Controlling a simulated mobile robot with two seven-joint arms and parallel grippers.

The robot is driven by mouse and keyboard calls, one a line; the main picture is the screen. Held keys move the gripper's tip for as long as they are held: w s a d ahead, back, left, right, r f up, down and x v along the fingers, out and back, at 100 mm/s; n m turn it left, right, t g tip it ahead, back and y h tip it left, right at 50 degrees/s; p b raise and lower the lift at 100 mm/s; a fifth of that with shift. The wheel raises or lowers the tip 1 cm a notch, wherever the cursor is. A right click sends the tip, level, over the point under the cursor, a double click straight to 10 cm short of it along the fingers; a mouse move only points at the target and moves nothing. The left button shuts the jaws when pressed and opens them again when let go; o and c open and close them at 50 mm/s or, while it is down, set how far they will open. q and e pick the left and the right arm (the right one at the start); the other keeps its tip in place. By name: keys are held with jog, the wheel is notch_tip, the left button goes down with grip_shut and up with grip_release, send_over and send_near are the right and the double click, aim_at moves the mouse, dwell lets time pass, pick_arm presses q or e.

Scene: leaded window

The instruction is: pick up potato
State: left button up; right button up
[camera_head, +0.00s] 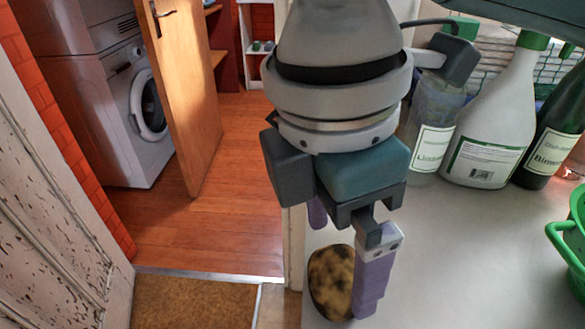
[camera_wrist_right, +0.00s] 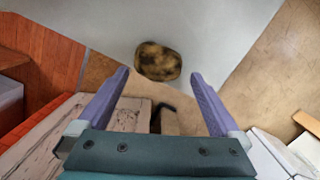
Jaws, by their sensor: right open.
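The potato (camera_head: 331,281) is brown with dark blotches and lies on the white counter (camera_head: 440,260) near its left edge. My right gripper (camera_head: 343,262) is above it, pointing down, with one purple finger partly in front of the potato's right side. In the right wrist view the potato (camera_wrist_right: 158,62) lies beyond the fingertips, roughly midway between them, with nothing between the fingers. The right gripper (camera_wrist_right: 160,76) is open and empty. My left gripper is not in view.
A white spray bottle (camera_head: 489,130), a smaller labelled bottle (camera_head: 432,125) and a dark bottle (camera_head: 552,135) stand at the back right. A green basket (camera_head: 570,240) is at the right edge. The counter between is clear. An open door (camera_head: 185,95) and washing machine (camera_head: 125,115) are at left.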

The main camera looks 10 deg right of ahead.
aim_at(336, 267)
jog(key=f, duration=0.5)
jog(key=shift+w+d+f+b, duration=0.1)
jog(key=shift+d+f+b, duration=0.05)
jog(key=shift+d+b, duration=0.2)
jog(key=shift+c, duration=0.4)
jog(key=shift+a, duration=0.1)
jog(key=c, duration=1)
